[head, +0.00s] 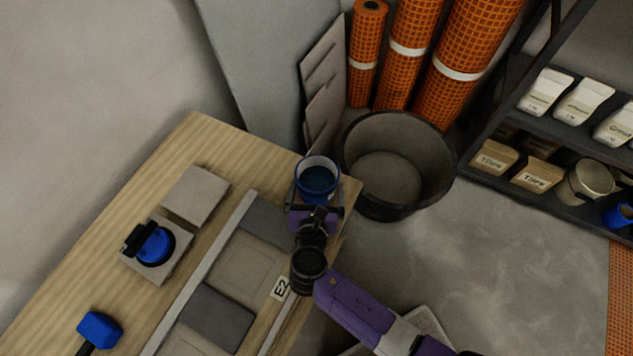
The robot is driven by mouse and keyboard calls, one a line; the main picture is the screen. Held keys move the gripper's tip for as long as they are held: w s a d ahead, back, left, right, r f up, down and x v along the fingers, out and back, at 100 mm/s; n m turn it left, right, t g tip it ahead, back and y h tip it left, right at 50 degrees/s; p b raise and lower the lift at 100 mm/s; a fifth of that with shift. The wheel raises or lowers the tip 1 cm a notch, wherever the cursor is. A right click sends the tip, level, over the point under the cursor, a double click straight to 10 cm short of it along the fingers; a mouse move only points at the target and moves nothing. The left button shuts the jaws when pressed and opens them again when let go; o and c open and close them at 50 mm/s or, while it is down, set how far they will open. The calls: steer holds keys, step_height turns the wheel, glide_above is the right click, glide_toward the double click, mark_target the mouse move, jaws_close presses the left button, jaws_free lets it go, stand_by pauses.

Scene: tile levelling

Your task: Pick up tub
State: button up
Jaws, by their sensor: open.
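A blue tub (318,177) with a pale rim and dark inside stands at the far right corner of the wooden workbench (193,137). My gripper (315,207) is at the near side of the tub, with its dark jaws open. The jaws overlap the tub's lower front in this view, so I cannot tell whether they touch it or how far they reach around it. My wrist hides part of the bench below the tub.
A large black bucket (360,196) stands on the floor right of the bench corner. On the bench are grey tiles (196,194), a blue-handled suction cup (154,247), a blue mallet (99,329) and a framed tile bed (247,267). Orange mesh rolls (411,60) and a shelf (512,125) stand behind.

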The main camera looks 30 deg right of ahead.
mark_target(318, 169)
steer(key=x, duration=0.4)
steer(key=shift+w+f, duration=0.1)
steer(key=shift+f, duration=0.1)
steer(key=c, duration=1.8)
steer(key=shift+o, duration=0.2)
steer(key=shift+r, duration=0.1)
